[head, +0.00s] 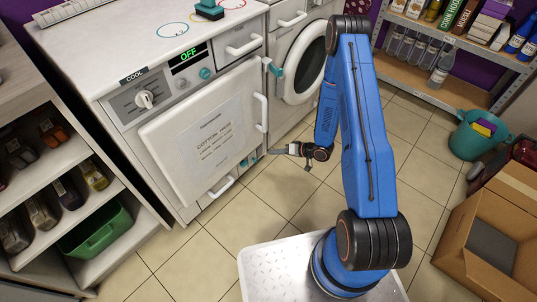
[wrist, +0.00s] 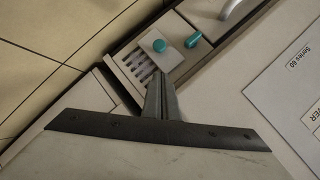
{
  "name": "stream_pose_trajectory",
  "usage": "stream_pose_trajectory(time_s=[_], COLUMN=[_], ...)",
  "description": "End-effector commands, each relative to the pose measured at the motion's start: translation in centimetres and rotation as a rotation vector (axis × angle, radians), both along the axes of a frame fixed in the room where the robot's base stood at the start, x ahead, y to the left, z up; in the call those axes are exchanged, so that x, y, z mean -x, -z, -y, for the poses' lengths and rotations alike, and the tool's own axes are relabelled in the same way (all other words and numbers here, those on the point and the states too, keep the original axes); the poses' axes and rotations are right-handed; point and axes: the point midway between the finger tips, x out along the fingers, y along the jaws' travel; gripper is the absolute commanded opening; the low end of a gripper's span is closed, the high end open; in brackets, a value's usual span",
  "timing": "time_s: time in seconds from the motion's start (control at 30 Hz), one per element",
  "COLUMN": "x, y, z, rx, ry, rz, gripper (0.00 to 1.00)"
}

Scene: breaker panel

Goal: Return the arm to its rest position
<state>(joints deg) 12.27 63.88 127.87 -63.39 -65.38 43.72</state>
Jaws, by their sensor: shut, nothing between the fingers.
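My blue arm (head: 365,130) reaches up from its base, bends at the top and hangs down in front of the white appliance (head: 210,145). My gripper (head: 272,151) is at its lower end, near the appliance's right edge. In the wrist view my gripper (wrist: 159,78) shows its fingers together with nothing between them. Beyond the fingertips is a small recessed panel (wrist: 130,66) with a row of pale switches. A round teal knob (wrist: 159,46) and a teal lever (wrist: 193,40) sit beside it. I cannot tell whether the fingertips touch the panel.
A second appliance with a round door (head: 302,70) stands behind. A shelf with a green bin (head: 97,232) is at left. A cardboard box (head: 490,232) and a teal bucket (head: 478,135) are at right. Tiled floor (head: 200,262) lies clear in front of the appliance.

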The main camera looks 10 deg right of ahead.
Motion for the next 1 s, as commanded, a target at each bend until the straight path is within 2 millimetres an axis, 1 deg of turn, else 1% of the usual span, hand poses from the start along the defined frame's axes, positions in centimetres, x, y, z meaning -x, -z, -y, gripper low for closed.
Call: stream_pose_trajectory(time_s=[0.03, 0.1, 0.3, 0.63, 0.73, 0.83, 1.0], x=[0.3, 0.9, 1.9, 2.2, 1.7, 0.7, -1.6], y=[-0.5, -1.0, -2.0, -2.3, -2.8, -4.0, -7.3], z=[0.8, 1.6, 3.0, 3.4, 3.6, 4.3, 6.0], rx=[0.0, 0.0, 0.001, 0.003, 0.024, 0.077, 0.218], ry=[0.004, 0.002, 0.001, 0.0, 0.0, 0.003, 0.015], rz=[0.001, 0.0, 0.0, 0.001, 0.008, 0.024, 0.059], gripper=[0.0, 0.0, 0.0, 0.0, 0.0, 0.0, 0.0])
